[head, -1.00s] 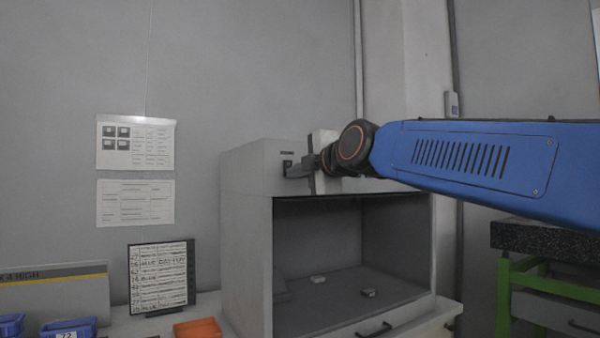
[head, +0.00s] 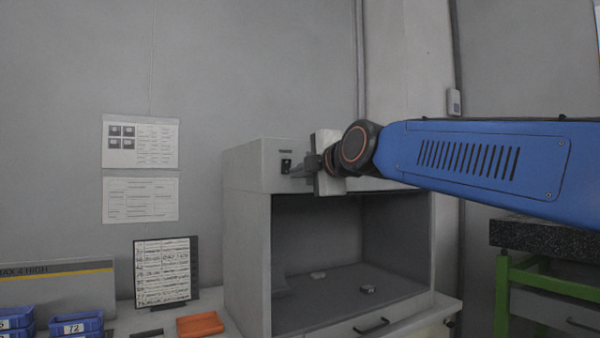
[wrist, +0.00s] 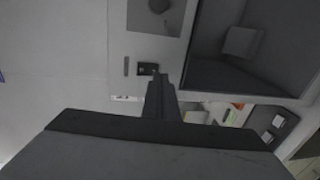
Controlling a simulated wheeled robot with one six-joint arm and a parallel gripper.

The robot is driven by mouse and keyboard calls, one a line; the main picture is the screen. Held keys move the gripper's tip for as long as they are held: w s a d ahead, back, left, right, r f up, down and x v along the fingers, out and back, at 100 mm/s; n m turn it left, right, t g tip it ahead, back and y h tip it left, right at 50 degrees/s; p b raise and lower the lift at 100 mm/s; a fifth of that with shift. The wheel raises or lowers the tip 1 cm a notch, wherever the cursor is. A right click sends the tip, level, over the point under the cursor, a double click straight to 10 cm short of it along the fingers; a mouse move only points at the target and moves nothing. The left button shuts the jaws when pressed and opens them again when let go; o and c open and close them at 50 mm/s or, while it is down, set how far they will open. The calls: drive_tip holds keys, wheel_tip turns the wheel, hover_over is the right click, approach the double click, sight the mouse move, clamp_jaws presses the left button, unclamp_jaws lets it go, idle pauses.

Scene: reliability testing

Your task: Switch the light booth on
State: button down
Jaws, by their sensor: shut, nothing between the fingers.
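The light booth (head: 248,230) is a grey box with a dark, unlit open interior, standing on a bench. Its switch (head: 286,166) is a small black rocker on the upper front panel, left of my arm's end. It also shows in the wrist view as a small dark rectangle (wrist: 148,69). My gripper (head: 292,174) is shut and empty, its tips just below and right of the switch. In the wrist view my gripper (wrist: 158,76) points at the switch's edge. I cannot tell whether the tips touch it.
Two small pale pieces (head: 368,289) lie on the booth floor. An orange tray (head: 200,324), a framed chart (head: 165,271) and blue bins (head: 75,324) stand to the left. A green-framed table with a dark slab (head: 545,238) is at the right.

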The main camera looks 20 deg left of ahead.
drive_tip(key=f+v, duration=0.2)
drive_tip(key=v, duration=0.8)
drive_tip(key=shift+s+d+f, duration=0.25)
drive_tip(key=shift+s+d, duration=0.05)
drive_tip(key=s+d+f+m+g+h, duration=0.15)
drive_tip(key=d+f+m+h, duration=0.85)
drive_tip(key=d+f, duration=1.5)
drive_tip(key=s+d+f+m+g+h, duration=0.2)
drive_tip(key=s+d+f+m+g, duration=0.2)
drive_tip(key=s+d+f+m, duration=1.3)
drive_tip(key=s+d+f, duration=0.3)
drive_tip(key=d+f, duration=0.2)
drive_tip(key=f, duration=0.2)
drive_tip(key=shift+s+d+f+m+h, duration=0.25)
drive_tip(key=shift+s+f+m+h, duration=0.05)
drive_tip(key=shift+s+m, duration=0.1)
